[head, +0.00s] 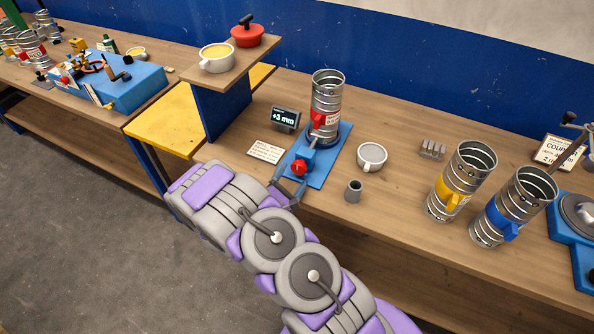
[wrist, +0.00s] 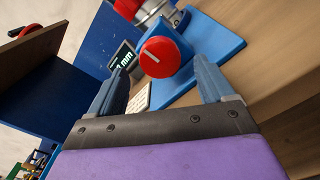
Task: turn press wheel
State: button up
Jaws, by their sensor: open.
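The press wheel is a red round knob (head: 299,168) with a white mark, on the front of a blue press base (head: 328,168). In the wrist view the red wheel (wrist: 160,57) sits ahead of my gripper (wrist: 164,80), between the lines of its two blue-grey fingers. My gripper (head: 287,188) is open and empty, and its fingers straddle the view of the wheel. I cannot tell if they touch it. Behind the wheel a silver spiral duct (head: 326,95) with a red clamp (head: 320,121) stands upright on the base. A small display (head: 285,118) left of it reads +3 mm.
A white cup (head: 371,156) and a small grey cylinder (head: 353,190) stand right of the press. A paper card (head: 266,151) lies left of it. Ducts with yellow (head: 452,195) and blue clamps (head: 503,228) stand farther right. A raised shelf (head: 230,66) with a pot is at left.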

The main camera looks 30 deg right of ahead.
aim_at(297, 170)
jog(key=shift+x, duration=2.2)
jog(key=c, duration=1)
